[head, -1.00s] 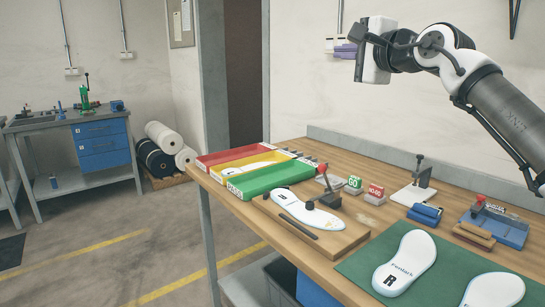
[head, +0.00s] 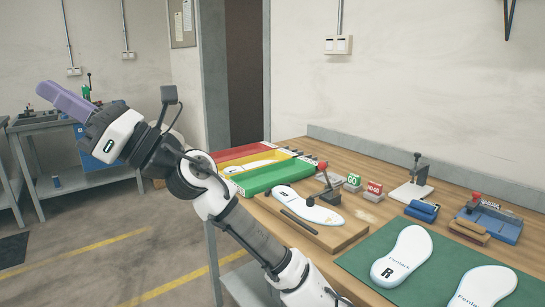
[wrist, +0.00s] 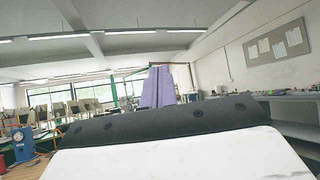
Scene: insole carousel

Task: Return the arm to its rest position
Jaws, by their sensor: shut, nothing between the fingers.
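My gripper (head: 64,100) has purple fingers, held together and empty. It is raised at the left of the head view, in front of the far workbench, pointing up and left. In the wrist view the purple fingers (wrist: 158,88) stand together above a dark rounded edge, with the room and ceiling beyond. My arm reaches up from the bottom of the head view and hides part of the workbench's left edge. The gripper touches nothing that I can see.
The wooden workbench (head: 345,210) holds red, yellow and green trays (head: 268,178), a board with a clamped insole (head: 312,212), and two white insoles (head: 402,256) on a green mat (head: 366,262). A far bench (head: 50,118) stands at left. The floor between is open.

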